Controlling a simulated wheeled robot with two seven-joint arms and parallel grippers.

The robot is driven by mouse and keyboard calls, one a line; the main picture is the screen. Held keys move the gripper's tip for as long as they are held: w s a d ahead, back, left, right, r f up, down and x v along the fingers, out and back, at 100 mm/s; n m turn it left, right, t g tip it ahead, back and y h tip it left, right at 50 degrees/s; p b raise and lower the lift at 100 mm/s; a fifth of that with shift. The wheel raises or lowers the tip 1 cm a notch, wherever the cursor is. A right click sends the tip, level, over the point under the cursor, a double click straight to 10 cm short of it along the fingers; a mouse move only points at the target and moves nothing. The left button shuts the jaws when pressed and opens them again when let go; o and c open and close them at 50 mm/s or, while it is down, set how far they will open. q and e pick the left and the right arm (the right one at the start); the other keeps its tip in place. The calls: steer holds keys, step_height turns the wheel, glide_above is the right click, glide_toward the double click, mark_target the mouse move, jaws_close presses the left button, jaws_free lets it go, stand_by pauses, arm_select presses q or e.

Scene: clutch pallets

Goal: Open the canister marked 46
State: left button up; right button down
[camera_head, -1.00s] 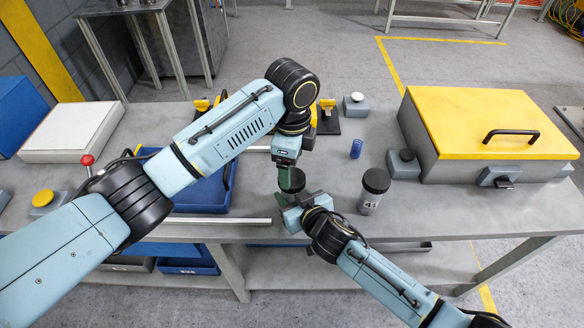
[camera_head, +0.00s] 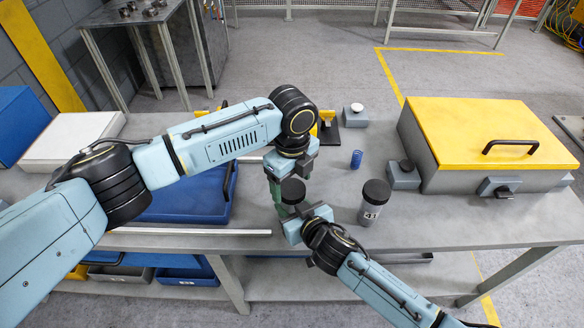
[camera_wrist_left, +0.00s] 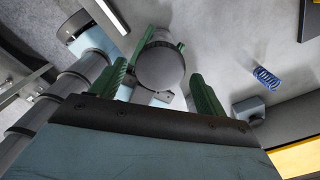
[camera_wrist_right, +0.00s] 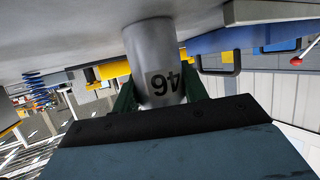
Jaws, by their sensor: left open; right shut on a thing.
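The canister marked 46 (camera_wrist_right: 158,60) is a grey cylinder with its number upside down in the right wrist view. Its dark lid (camera_head: 292,191) shows in the head view, and its round top (camera_wrist_left: 160,66) in the left wrist view. My right gripper (camera_head: 293,222) is shut on the canister's body. I cannot tell whether its base touches the table. My left gripper (camera_wrist_left: 158,88) is open above the canister, with a green finger on either side of the lid and gaps between. A second canister, marked 41 (camera_head: 371,214), stands upright to the right with its black lid on.
The grey table (camera_head: 440,215) is clear at front right. A blue spring (camera_head: 356,159) stands behind canister 41. A large grey box with a yellow lid (camera_head: 490,125) fills the right. A blue tray (camera_head: 185,203) lies under my left arm.

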arm_select(q)
steer(key=shift+f, duration=0.8)
steer(key=c, duration=1)
steer(key=n, duration=0.6)
steer(key=shift+n, duration=0.4)
steer(key=o, duration=1.1)
